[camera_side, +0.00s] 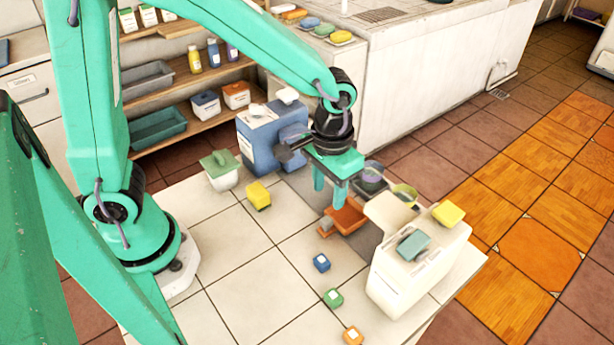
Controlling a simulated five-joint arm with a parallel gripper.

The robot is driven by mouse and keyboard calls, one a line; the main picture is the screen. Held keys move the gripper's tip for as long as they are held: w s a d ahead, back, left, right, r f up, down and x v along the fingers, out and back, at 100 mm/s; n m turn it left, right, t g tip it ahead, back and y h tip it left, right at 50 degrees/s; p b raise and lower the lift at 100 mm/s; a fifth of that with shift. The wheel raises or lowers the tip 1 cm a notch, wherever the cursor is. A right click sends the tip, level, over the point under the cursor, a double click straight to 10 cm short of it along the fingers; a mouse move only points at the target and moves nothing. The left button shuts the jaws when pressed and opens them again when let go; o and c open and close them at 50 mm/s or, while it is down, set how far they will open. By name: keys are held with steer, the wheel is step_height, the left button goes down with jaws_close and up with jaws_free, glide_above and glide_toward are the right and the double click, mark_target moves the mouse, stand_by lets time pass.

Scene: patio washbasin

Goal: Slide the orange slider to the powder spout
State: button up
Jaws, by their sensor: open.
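The orange slider (347,219), a shallow tray-like piece with a small greyish knob at its left end, sits on a dark strip (368,238) on the white tiled table. My gripper (329,198) points down just above and behind the slider's left part. Its two fingers are apart with nothing seen between them. A blue dispenser (257,143) stands behind to the left, and a white dispenser (408,272) stands to the right of the slider. I cannot tell which spout is the powder spout; the wrist hides part of the area behind the slider.
A yellow block (258,196) and a green-lidded white tub (221,172) stand left. The table's front-left tiles are clear.

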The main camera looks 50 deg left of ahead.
steer(key=m, duration=0.4)
steer(key=shift+m, duration=0.4)
steer(key=m, duration=1.3)
steer(key=shift+m, duration=0.3)
steer(key=m, duration=1.7)
steer(key=shift+m, duration=0.3)
